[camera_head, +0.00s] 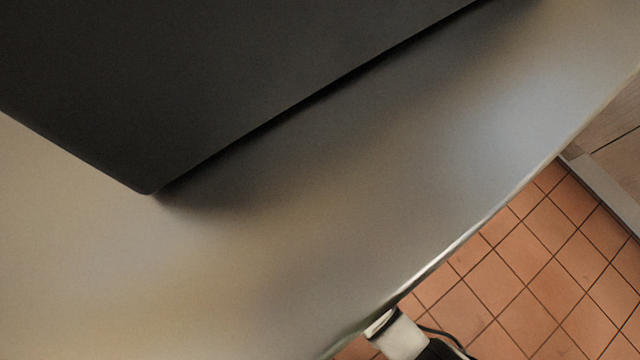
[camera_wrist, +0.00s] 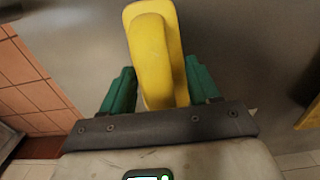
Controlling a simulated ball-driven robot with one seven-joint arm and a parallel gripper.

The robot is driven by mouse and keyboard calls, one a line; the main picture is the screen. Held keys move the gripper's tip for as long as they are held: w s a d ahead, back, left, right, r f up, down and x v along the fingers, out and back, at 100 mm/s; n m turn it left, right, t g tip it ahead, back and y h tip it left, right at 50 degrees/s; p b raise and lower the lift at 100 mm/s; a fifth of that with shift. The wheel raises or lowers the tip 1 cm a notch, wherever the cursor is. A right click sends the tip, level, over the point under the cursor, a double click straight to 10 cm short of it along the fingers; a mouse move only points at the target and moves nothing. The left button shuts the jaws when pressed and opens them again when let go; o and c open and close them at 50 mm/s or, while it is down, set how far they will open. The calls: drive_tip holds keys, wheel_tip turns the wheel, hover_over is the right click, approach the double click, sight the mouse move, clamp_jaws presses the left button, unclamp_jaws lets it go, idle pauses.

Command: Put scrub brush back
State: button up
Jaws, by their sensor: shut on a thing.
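The yellow scrub brush (camera_wrist: 153,50) shows in the wrist view, upright in the picture between the two green fingers. My gripper (camera_wrist: 158,75) is shut on it, one finger on each side. The brush's lower end is hidden behind the dark bar of my gripper. I cannot make out any bristles. In the head view neither the brush nor the fingers show. No holder for the brush can be made out in either view.
A metal counter (camera_head: 330,230) fills most of the head view, with a large dark flat-sided thing (camera_head: 180,80) on it. Beyond the counter's edge is orange tiled floor (camera_head: 530,260). In the wrist view a yellowish edge (camera_wrist: 309,116) shows at the right.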

drive_tip(key=shift+f, duration=0.35)
drive_tip(key=shift+f, duration=0.15)
drive_tip(key=o, duration=1)
drive_tip(key=shift+o, duration=0.2)
wheel_tip(320, 180, up, 12)
drive_tip(key=p, duration=0.6)
